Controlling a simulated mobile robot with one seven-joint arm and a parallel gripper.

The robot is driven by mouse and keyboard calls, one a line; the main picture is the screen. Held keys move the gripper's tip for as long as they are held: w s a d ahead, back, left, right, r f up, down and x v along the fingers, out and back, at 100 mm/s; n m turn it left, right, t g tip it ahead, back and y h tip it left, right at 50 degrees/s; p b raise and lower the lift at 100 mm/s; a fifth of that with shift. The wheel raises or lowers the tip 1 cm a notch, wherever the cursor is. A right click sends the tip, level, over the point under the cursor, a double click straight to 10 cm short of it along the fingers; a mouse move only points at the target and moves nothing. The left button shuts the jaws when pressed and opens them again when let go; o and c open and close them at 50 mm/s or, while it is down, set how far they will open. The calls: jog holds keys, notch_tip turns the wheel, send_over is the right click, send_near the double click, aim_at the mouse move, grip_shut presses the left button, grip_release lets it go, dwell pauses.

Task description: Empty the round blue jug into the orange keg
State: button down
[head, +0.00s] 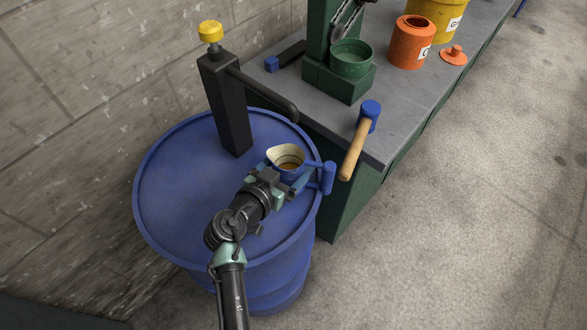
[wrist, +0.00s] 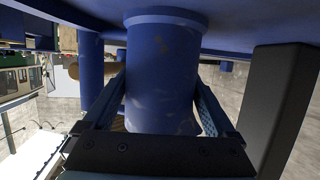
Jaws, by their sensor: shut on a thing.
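The round blue jug (head: 291,174) is upright over the right part of a blue drum's top, under the black spout. Its cream inside shows a brownish-yellow content, and its handle points right. My gripper (head: 283,183) is shut around the jug's body, which fills the middle of the wrist view (wrist: 160,75). I cannot tell whether the jug's base touches the drum. The orange keg (head: 408,47) stands on the bench at the upper right, with its round top opening uncovered. An orange lid (head: 454,56) lies on the bench to the right of the keg.
The blue drum (head: 170,205) carries a black pump (head: 226,105) with a yellow knob. On the grey bench (head: 400,110) are a green cup (head: 351,60) on a green stand, a mallet (head: 356,145) at the front edge, and a yellow container (head: 437,15) behind the keg.

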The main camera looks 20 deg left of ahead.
notch_tip(320, 180, up, 10)
jog(key=shift+r, duration=0.1)
dwell(0.4)
jog(key=shift+c, duration=1.2)
grip_release()
grip_shut()
